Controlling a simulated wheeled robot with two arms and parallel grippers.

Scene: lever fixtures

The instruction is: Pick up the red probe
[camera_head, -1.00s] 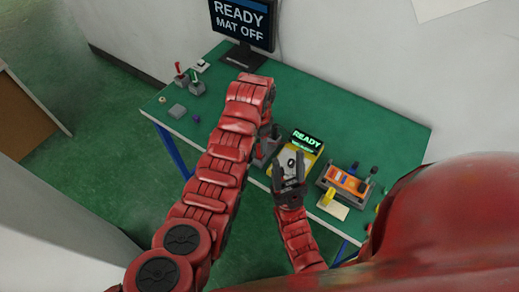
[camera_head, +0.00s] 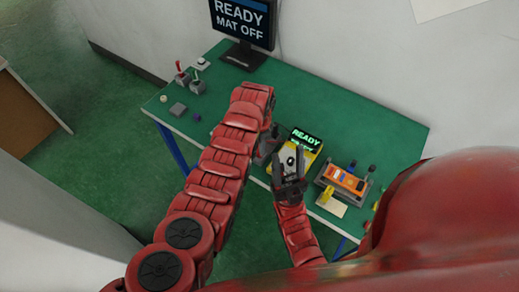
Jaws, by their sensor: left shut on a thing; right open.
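My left arm reaches in from the left, and its grey gripper (camera_head: 265,150) is low at the left side of the yellow meter (camera_head: 305,150). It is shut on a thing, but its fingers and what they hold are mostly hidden. My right gripper (camera_head: 288,163) is open, with its two dark fingers pointing up over the meter's front part. I cannot make out the red probe in this view. The meter has a lit green screen reading READY and a dark dial.
An orange device (camera_head: 346,180) sits in a grey holder to the right, with a yellow piece (camera_head: 327,194) in front. Small levers (camera_head: 189,80) and blocks stand at the table's far left. A monitor (camera_head: 243,25) stands behind. The green table (camera_head: 370,128) is clear at the back right.

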